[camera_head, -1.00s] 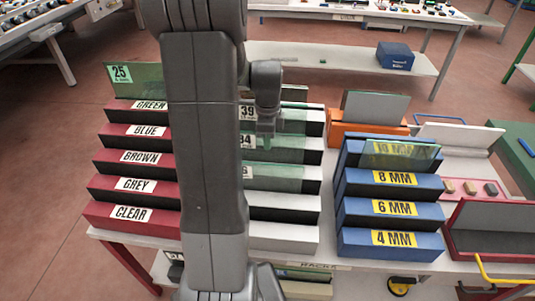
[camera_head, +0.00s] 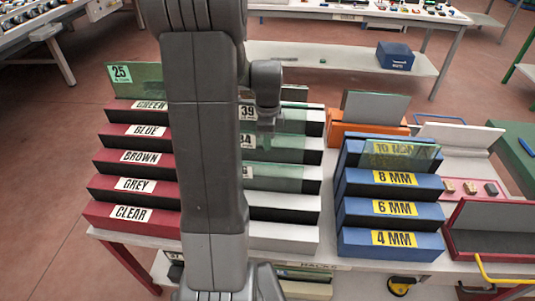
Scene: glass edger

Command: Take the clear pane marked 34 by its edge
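The clear pane marked 34 (camera_head: 288,146) stands upright in the middle white rack, in the row behind the front pane. Its label is partly hidden behind my arm, and its left part is hidden too. My gripper (camera_head: 267,124) hangs at the pane's upper edge as seen from here, right of my upright arm link. Its fingers are small and dark, so I cannot tell whether they are apart or touch the glass.
Another clear pane (camera_head: 275,178) stands in front, and one marked 39 (camera_head: 247,111) behind. A red rack (camera_head: 132,214) with colour labels stands left. A blue rack (camera_head: 391,245) with thickness labels stands right. My arm hides the space between red and white racks.

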